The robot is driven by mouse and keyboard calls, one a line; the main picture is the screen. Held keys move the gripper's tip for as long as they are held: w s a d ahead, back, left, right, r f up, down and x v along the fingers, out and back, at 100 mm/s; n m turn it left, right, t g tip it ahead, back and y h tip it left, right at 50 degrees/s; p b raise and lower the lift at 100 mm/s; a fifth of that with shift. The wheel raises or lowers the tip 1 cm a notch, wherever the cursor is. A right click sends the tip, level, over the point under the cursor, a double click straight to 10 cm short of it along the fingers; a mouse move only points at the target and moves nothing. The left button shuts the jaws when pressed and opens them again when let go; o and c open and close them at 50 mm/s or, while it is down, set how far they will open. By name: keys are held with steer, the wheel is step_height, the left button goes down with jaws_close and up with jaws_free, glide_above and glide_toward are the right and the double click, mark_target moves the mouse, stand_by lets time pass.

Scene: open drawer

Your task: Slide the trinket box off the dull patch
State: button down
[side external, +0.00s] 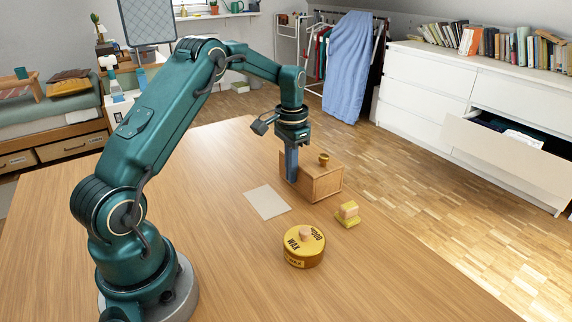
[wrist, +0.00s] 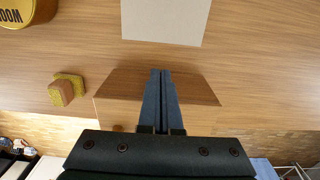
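The trinket box (side external: 325,185) is a wooden box with a small brass-coloured knob on top, upright near the far table edge. A flat, pale, dull rectangle (side external: 267,201) lies on the wood to its left; bare table shows between them. In the wrist view, the box (wrist: 112,112) is below the pale rectangle (wrist: 165,18), with its shaded side toward it. My gripper (side external: 291,178) points down at the box's side facing the rectangle. Its fingers (wrist: 160,73) are together with nothing between them. I cannot tell whether they touch the box.
A round yellow wood-wax tin (side external: 304,248) and a small wooden block with a yellow base (side external: 347,213) stand in front of the box. The table's far edge is close behind the box. The table (side external: 215,185) is clear left of the pale rectangle.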

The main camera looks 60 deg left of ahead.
steer(key=shift+s, duration=1.85)
steer(key=shift+s+r, duration=0.15)
steer(key=shift+r, duration=0.15)
steer(key=d+r+m+t, duration=0.1)
steer(key=d+r, duration=0.1)
steer(key=r, duration=0.5)
steer(key=d+r, duration=0.3)
steer(key=r, duration=0.5)
steer(key=s+d+r+m+t, duration=0.1)
steer(key=s+d+r+t, duration=0.15)
steer(key=s+d, duration=0.25)
steer(key=s+d+f+n+t, duration=0.2)
steer(key=s+d+f, duration=0.3)
steer(key=s, duration=0.5)
steer(key=shift+d+f, duration=0.2)
steer(key=shift+d, duration=0.3)
